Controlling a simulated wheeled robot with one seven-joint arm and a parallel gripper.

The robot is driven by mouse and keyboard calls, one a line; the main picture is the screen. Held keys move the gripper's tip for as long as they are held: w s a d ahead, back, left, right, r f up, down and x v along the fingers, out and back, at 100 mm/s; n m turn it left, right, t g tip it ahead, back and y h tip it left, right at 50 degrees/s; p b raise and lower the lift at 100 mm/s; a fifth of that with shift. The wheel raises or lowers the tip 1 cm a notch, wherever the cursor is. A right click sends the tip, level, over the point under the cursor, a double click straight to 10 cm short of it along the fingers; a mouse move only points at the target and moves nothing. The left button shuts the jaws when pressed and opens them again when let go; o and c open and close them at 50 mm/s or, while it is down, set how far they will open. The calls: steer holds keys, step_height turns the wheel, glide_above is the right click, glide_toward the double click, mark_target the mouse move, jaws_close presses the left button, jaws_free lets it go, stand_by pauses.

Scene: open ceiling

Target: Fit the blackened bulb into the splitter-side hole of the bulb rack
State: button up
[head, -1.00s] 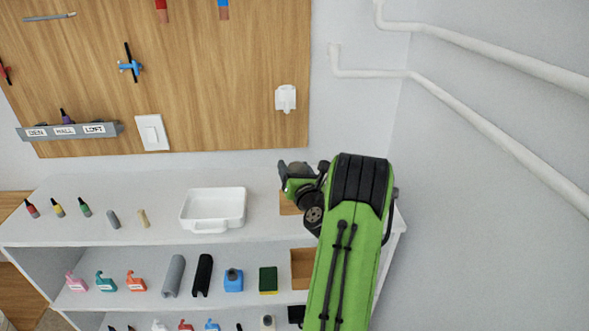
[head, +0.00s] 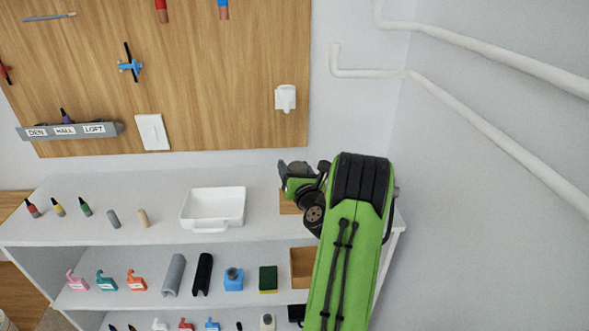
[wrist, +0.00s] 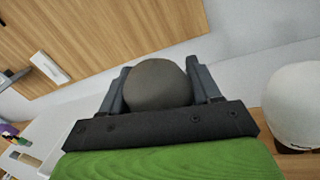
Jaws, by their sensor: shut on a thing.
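My gripper (wrist: 160,90) is shut on the blackened bulb (wrist: 158,84), a dark grey-brown round glass between its two fingers in the wrist view. In the head view my gripper (head: 284,170) is above the right part of the shelf top, in front of the wall. A wooden block (head: 287,203), perhaps the bulb rack, shows below it, partly hidden by my arm. Its holes cannot be made out. A large white globe (wrist: 296,104) stands to the right of my gripper in the wrist view, on a brown base. A white fitting (head: 285,97), perhaps the splitter, is on the wooden board.
A white tray (head: 214,208) stands left of my gripper on the shelf top (head: 165,190). Several small bottles and plugs stand further left. A labelled grey rail (head: 70,131) and a switch (head: 152,132) are on the board. White pipes (head: 480,120) run along the right wall.

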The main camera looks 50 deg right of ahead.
steer(key=shift+f+b, duration=1.25)
steer(key=shift+f, duration=0.5)
steer(key=o, duration=1.1)
steer(key=shift+f, duration=0.15)
